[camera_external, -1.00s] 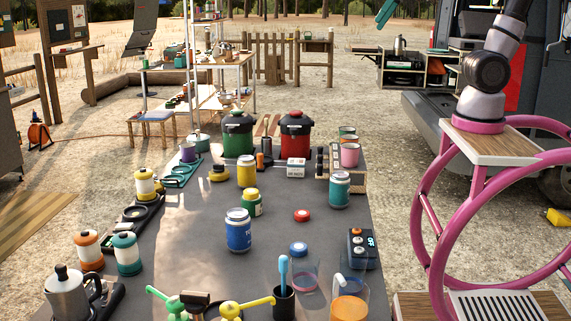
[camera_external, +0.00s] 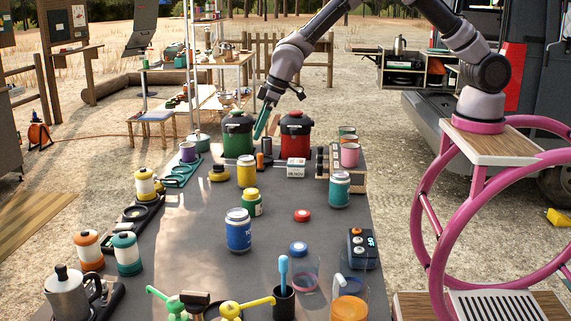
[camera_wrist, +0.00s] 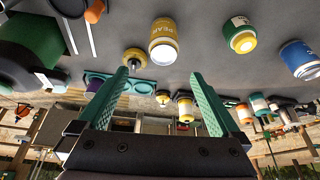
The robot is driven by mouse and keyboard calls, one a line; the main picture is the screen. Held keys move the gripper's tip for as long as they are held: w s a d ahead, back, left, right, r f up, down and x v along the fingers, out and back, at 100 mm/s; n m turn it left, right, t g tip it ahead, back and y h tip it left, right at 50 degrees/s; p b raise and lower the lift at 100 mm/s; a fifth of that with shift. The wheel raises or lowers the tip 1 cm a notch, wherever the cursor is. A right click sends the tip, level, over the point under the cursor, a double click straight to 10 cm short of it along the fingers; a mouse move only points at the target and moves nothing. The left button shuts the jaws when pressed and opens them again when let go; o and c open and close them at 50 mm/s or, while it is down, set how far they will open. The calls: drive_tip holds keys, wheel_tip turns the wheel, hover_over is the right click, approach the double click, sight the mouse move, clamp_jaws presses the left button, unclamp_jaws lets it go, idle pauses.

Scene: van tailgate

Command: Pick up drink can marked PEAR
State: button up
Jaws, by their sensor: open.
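The drink can marked PEAR (camera_external: 246,174) is yellow with a pale top and stands upright on the dark table. In the wrist view the PEAR can (camera_wrist: 163,42) shows its lettering, beyond my fingertips at upper centre.
The green pot (camera_external: 238,137) and red pot (camera_external: 296,137) stand close to my gripper. Bare table lies right of the blue jar.

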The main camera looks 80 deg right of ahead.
approach(244, 177)
drive_tip(key=shift+n, duration=0.3)
drive_tip(key=w+f, duration=0.1)
drive_tip(key=w+d+f, duration=0.1)
drive_tip(key=f, duration=0.1)
drive_tip(key=d+f, duration=0.1)
drive_tip(key=f, duration=0.1)
drive_tip(key=shift+w, duration=0.4)
drive_tip(key=x, duration=0.5)
drive_tip(key=shift+s+d+f, duration=0.1)
drive_tip(key=shift+d+f, duration=0.05)
drive_tip(key=shift+f, duration=0.2)
drive_tip(key=c, duration=1.3)
